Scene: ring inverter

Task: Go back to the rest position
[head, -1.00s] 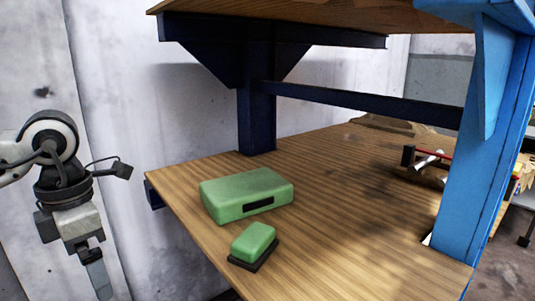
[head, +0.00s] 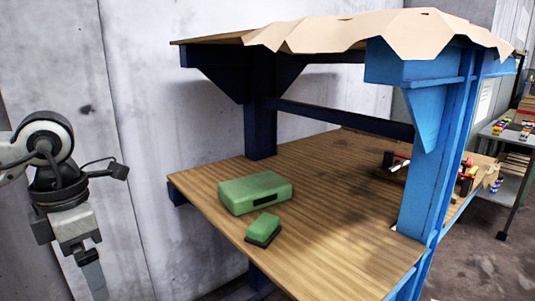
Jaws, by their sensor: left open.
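My left gripper (head: 92,272) hangs at the lower left of the head view, pointing down, with its fingertips close to the bottom edge. It is open, and nothing shows between its fingers. It is well apart from the wooden shelf (head: 330,225), to the left of it. My right gripper is not in view.
A green case (head: 250,190) and a smaller green block on a dark base (head: 264,226) rest on the shelf. A blue post (head: 430,170) stands at the shelf's right. A table with colourful items (head: 520,135) is at the far right. Open floor lies at lower right.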

